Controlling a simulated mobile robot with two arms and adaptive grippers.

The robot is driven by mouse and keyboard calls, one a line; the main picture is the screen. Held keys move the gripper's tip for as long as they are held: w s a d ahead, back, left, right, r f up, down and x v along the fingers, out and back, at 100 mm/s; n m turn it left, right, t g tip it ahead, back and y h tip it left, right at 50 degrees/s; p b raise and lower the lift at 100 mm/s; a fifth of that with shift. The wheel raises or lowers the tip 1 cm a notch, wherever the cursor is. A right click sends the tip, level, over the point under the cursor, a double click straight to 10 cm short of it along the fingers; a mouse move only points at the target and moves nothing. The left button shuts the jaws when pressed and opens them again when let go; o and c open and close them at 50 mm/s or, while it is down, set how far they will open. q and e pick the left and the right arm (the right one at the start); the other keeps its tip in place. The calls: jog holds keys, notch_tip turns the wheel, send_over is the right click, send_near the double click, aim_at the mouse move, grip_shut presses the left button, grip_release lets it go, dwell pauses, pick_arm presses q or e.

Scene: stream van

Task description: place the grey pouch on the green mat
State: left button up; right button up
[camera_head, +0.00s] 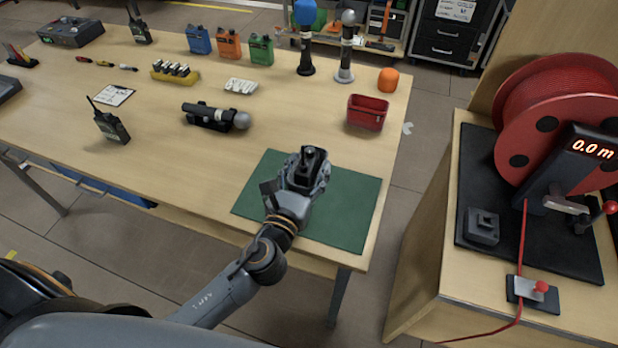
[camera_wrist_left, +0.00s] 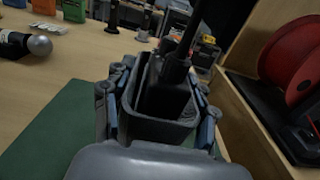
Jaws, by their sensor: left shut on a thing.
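My left gripper (camera_head: 304,175) is over the green mat (camera_head: 346,212), on the near right part of the wooden table. It is shut on the grey pouch, a dark open-topped holder (camera_wrist_left: 152,130) that shows between the fingers in the left wrist view. A black upright object (camera_wrist_left: 176,75) sticks up out of the pouch. In the head view the gripper hides most of the pouch. Whether its bottom touches the mat is hidden. The mat also shows in the left wrist view (camera_wrist_left: 62,135). My right gripper is not in view.
A red bin (camera_head: 367,113) and an orange rounded thing (camera_head: 388,80) stand beyond the mat. A dark device with a grey ball end (camera_head: 215,117) lies to its left. A red cable reel (camera_head: 560,110) stands on the bench at right. The mat's right part is clear.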

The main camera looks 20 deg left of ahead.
pick_arm(q)
jog(key=shift+w+f, duration=0.5)
jog(key=shift+f, duration=0.1)
jog(key=f, duration=0.1)
jog(key=f+b, duration=0.2)
jog(key=shift+w+a+f, duration=0.1)
jog(key=shift+w+f, duration=0.15)
jog(key=shift+w, duration=0.05)
jog(key=shift+f, duration=0.15)
jog(key=shift+f, duration=0.1)
jog(key=o, duration=1.2)
jog(key=shift+c, duration=0.2)
